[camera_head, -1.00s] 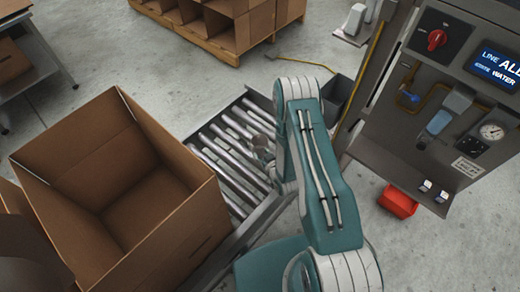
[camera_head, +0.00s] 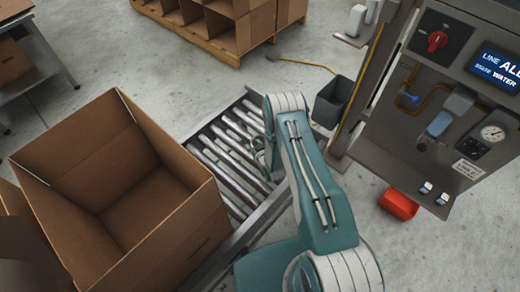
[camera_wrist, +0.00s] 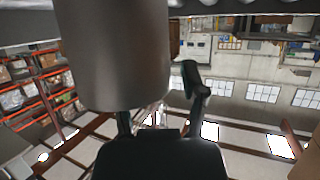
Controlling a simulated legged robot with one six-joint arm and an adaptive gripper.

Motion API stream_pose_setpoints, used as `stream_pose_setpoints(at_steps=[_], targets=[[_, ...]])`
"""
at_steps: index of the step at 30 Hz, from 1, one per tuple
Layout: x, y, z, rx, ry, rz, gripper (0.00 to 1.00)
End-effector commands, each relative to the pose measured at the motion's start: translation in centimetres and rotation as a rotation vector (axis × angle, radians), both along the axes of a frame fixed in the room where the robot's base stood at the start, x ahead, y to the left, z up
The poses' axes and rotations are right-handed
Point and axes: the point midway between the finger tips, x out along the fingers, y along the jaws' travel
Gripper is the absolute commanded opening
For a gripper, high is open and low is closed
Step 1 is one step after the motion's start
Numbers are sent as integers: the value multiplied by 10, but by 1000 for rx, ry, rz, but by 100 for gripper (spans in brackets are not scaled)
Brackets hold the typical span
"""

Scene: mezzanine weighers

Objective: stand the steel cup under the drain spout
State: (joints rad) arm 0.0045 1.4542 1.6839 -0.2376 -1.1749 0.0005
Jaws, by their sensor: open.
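The steel cup (camera_wrist: 112,55) fills the upper left middle of the wrist view as a large grey cylinder, close to the camera. My gripper (camera_wrist: 158,92) is open. One finger shows to the right of the cup with a gap between them; the other is mostly hidden behind the cup's lower edge. I cannot tell whether it touches the cup. In the head view my gripper (camera_head: 259,152) is over the roller conveyor, largely hidden by my arm, and the cup is not clear there. A blue filter bowl (camera_head: 440,123) with a small dark fitting, possibly the drain spout (camera_head: 424,144), is on the grey panel at right.
The roller conveyor (camera_head: 222,160) runs beside an open cardboard box (camera_head: 75,145). A dark bin (camera_head: 331,101) stands behind my arm. Bare floor lies between conveyor and panel.

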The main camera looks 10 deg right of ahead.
Motion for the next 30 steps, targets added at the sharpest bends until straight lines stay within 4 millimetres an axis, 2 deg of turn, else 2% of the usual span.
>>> stream_pose_setpoints(at_steps=[1, 4, 20, 26, 29, 30], targets=[[0, 0, 0, 0, 0, 0, 45], [0, 0, 0, 0, 0, 1, 1], [0, 0, 1, 0, 2, 1, 0], [1, 0, 19, 1, -1, 1, 0], [-2, -1, 37, 0, -2, 0, 0], [-8, -5, 43, -1, 1, -1, 0]])
